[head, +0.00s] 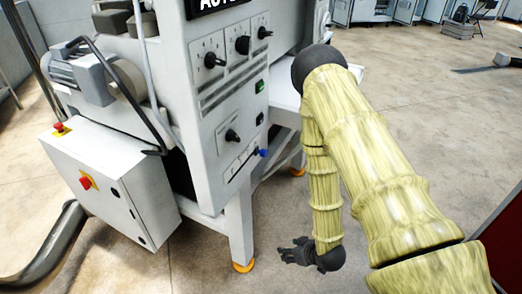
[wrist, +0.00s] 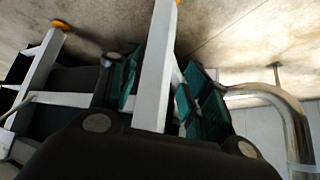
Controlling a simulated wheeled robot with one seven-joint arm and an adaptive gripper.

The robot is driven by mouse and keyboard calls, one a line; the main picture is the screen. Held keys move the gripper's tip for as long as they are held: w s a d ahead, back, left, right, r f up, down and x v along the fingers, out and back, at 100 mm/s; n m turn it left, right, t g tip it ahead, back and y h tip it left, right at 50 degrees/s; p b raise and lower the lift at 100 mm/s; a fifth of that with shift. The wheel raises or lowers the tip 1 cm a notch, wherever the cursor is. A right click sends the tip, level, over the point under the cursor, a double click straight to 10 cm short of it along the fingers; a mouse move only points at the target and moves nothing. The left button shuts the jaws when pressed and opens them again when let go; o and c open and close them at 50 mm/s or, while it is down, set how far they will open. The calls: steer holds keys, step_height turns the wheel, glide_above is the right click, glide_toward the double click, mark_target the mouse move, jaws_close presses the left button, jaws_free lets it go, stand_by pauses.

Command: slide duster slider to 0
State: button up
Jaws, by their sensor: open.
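On the white machine's front panel (head: 208,123), a blue slider knob (head: 263,153) sits at the right end of a slanted slot (head: 240,162) low on the panel. This looks like the duster slider, but its label and scale are too small to read. My gripper (head: 288,252) hangs low near the floor, below and to the right of the knob and well apart from it. In the wrist view its two dark green fingers (wrist: 160,78) are spread apart. A white machine leg shows between them, with no contact to be told. The slider does not show in the wrist view.
Above the slider are a dark rotary knob (head: 232,136), a green button (head: 259,86) and several lever knobs (head: 243,45). A white machine leg (head: 238,222) stands left of my gripper. A white electrical box (head: 105,185) is at left. Open floor lies right of my arm.

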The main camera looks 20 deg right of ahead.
steer(key=w+d+r+n+t+y, duration=0.2)
steer(key=w+r+n+t+y, duration=0.15)
steer(key=w+r, duration=0.7)
steer(key=n+t+y+p, duration=0.1)
steer(key=n+y, duration=0.5)
steer(key=y, duration=0.1)
glide_toward(267, 154)
steer(key=shift+m, duration=0.25)
steer(key=p+x, duration=0.2)
steer(key=x, duration=0.9)
steer(key=shift+a+r, duration=0.1)
steer(key=shift+a, duration=0.1)
steer(key=shift+a, duration=0.1)
jaws_close()
